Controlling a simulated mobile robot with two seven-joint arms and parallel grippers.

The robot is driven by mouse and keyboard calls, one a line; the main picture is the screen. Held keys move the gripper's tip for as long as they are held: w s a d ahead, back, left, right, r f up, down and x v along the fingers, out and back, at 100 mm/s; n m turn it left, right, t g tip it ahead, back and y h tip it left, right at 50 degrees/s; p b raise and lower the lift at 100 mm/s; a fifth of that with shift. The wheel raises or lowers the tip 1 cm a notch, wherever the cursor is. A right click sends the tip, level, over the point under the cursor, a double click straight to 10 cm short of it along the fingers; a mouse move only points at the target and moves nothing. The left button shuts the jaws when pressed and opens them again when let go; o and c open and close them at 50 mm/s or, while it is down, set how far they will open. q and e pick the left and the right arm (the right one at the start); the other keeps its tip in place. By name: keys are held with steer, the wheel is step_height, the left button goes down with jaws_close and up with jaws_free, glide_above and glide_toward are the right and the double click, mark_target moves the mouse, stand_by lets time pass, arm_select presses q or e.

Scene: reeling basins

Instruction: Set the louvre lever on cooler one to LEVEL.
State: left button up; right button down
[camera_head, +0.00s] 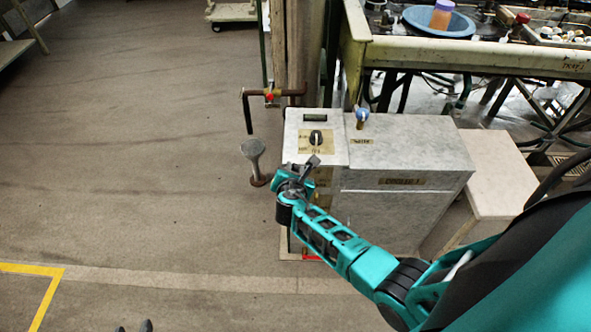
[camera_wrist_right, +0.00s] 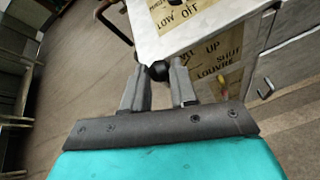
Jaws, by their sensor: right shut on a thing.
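Cooler one (camera_head: 400,150) is the pale grey cabinet with a "COOLER 1" label on its front. My right gripper (camera_head: 300,176) is at the cabinet's left end, below the top panel. In the right wrist view my right gripper (camera_wrist_right: 161,78) is shut on the black ball knob of the louvre lever (camera_wrist_right: 158,70). The louvre plate (camera_wrist_right: 215,70) behind it shows the words UP, SHUT and LOUVRE. The fingers hide part of the plate, and I cannot tell the lever's setting. Two dark tips, my left gripper (camera_head: 134,327), show apart at the bottom edge.
A basin bench (camera_head: 470,58) stands behind. The left floor is clear.

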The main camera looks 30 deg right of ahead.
steer(key=shift+w+r, duration=0.1)
steer(key=c, duration=1.1)
jaws_free()
steer(key=shift+c, duration=0.2)
arm_select(q)
steer(key=shift+d, duration=0.1)
arm_select(e)
steer(key=shift+o, duration=1.3)
arm_select(q)
steer(key=shift+r, duration=0.1)
